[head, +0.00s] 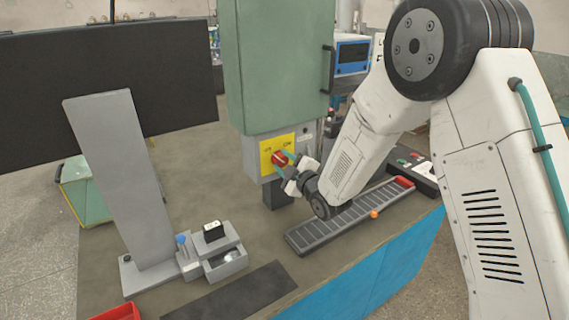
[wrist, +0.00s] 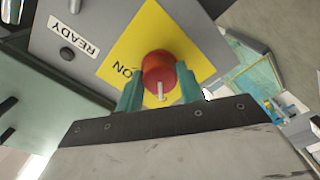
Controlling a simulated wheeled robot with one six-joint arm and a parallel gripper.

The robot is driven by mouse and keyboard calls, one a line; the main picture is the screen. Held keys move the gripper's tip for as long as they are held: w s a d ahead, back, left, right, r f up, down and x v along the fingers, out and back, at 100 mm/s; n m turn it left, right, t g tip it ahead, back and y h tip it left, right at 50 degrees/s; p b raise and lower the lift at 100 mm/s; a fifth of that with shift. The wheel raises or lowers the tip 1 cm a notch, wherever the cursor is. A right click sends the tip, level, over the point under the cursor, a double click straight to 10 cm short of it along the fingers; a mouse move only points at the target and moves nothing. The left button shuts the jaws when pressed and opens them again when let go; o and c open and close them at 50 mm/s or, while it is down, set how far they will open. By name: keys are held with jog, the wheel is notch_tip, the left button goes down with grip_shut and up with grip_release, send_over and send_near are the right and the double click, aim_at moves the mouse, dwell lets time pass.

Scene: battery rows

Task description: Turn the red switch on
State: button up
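The red switch (head: 279,158) is a round knob on a yellow plate (head: 268,148), on the grey box below a green cabinet. In the wrist view the red switch (wrist: 158,70) shows a white line pointing toward the bottom of the picture, and "ON" is printed beside it on the plate. My gripper (head: 283,161) is at the switch. In the wrist view its two teal fingers (wrist: 160,88) lie along opposite sides of the knob and appear to touch it, shut on it. The fingertips are partly hidden by the knob.
A green cabinet (head: 280,65) stands directly above the switch box. A monitor on a grey stand (head: 125,175) is at left. A dark mat (head: 232,293) lies in front.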

jog(key=shift+m, duration=0.4)
jog(key=m, duration=0.3)
jog(key=shift+m, duration=0.4)
jog(key=m, duration=0.4)
jog(key=shift+m, duration=0.3)
jog(key=m, duration=0.8)
jog(key=shift+m, duration=0.3)
jog(key=o, duration=1)
